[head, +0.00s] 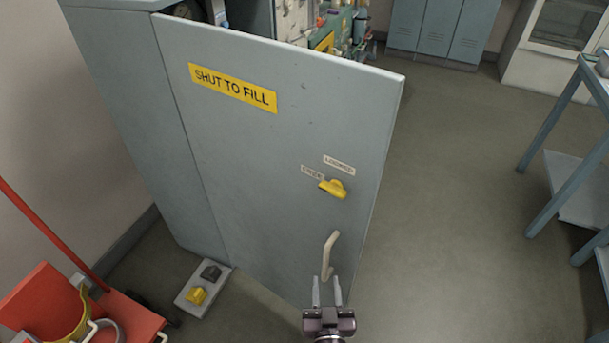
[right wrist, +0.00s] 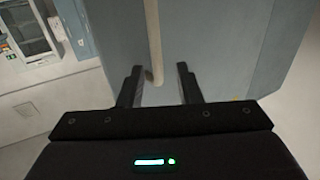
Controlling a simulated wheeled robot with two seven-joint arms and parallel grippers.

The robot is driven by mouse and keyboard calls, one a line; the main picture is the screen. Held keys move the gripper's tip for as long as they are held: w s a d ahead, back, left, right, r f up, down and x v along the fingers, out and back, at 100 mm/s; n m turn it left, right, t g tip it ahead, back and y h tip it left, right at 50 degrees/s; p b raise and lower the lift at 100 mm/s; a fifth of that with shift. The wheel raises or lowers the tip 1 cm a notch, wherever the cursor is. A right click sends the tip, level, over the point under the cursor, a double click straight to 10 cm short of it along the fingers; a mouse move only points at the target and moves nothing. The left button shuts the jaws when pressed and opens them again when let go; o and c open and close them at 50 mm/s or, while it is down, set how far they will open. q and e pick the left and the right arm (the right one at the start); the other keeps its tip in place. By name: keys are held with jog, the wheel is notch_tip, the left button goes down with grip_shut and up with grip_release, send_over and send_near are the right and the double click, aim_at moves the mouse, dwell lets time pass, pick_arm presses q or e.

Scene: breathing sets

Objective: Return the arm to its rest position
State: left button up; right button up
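My right gripper (head: 327,285) is at the bottom of the head view, in front of the grey cabinet door (head: 270,150). Its two fingers are spread. The door's pale handle (head: 330,255) stands just beyond the fingertips in the head view. In the right wrist view the handle (right wrist: 154,40) appears between the open fingers (right wrist: 160,82), and I see neither finger closed on it. The door stands ajar, with equipment visible behind its top edge. My left gripper is not in view.
The door bears a yellow "SHUT TO FILL" label (head: 232,87) and a yellow knob (head: 333,188). A pedal box (head: 203,288) lies on the floor at its foot. A red cart (head: 75,310) is at lower left and a blue-grey table (head: 560,130) at right. Floor between is clear.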

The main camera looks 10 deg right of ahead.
jog(key=s+d+f+n+g+y, duration=0.15)
jog(key=s+f+g, duration=0.3)
jog(key=f, duration=0.75)
jog(key=s+f+n+g+y, duration=0.2)
jog(key=s+f+g, duration=0.3)
jog(key=f, duration=0.8)
jog(key=s+d+f+g, duration=0.3)
jog(key=s+d+f, duration=0.2)
jog(key=s, duration=0.5)
jog(key=s+d+f+g, duration=0.4)
jog(key=s+f, duration=0.4)
jog(key=s, duration=0.3)
jog(key=shift+s+d+n+h, duration=0.15)
jog(key=shift+d+n+h, duration=0.2)
jog(key=shift+d, duration=0.25)
